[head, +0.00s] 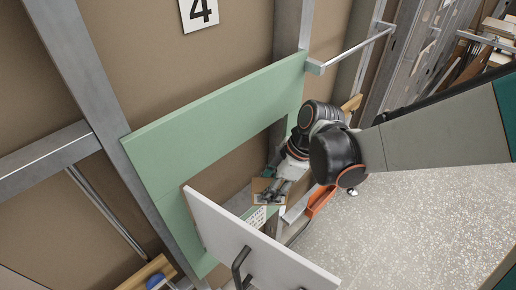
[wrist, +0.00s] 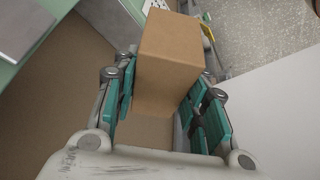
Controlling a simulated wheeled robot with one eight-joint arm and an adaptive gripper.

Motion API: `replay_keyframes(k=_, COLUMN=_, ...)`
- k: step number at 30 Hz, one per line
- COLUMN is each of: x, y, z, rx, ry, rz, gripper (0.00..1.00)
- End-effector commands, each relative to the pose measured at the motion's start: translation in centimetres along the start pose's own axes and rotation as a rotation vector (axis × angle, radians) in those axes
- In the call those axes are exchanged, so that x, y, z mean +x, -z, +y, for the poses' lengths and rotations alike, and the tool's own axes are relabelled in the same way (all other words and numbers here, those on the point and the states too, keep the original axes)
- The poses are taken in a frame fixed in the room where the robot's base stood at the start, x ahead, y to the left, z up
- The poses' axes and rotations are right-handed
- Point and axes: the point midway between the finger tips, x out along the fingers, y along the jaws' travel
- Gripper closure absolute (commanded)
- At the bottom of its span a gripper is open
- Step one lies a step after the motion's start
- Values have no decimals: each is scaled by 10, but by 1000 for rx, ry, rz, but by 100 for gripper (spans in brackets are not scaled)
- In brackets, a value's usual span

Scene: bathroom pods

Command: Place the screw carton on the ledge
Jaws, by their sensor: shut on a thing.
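The screw carton is a plain brown box (wrist: 168,60) between the teal finger pads of my gripper (wrist: 165,95) in the wrist view. My gripper is shut on it. In the head view my gripper (head: 272,192) is at the opening in the green panel, behind the white board's upper edge. Only a small brown part of the carton (head: 261,186) shows there, mostly covered by the fingers. A grey surface (head: 238,203) inside the opening, left of my gripper, looks like the ledge. A grey slab also shows at upper left in the wrist view (wrist: 48,22).
The green panel (head: 210,105) frames the opening. A white board (head: 250,245) with a dark handle (head: 239,266) stands in front, below my gripper. A metal rail (head: 350,52) juts out at upper right. An orange-red item (head: 320,200) is right of my gripper. Speckled floor (head: 430,220) lies clear at right.

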Motion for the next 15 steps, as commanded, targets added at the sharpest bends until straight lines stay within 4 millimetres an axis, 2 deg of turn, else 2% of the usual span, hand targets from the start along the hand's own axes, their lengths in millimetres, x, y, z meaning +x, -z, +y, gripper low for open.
replay_keyframes(k=6, x=13, y=31, z=33, rx=-2, ry=1, rz=0, gripper=94)
replay_keyframes(k=9, x=28, y=22, z=31, rx=0, ry=0, rz=0, gripper=94)
replay_keyframes(k=15, x=35, y=18, z=30, rx=0, ry=0, rz=0, gripper=94)
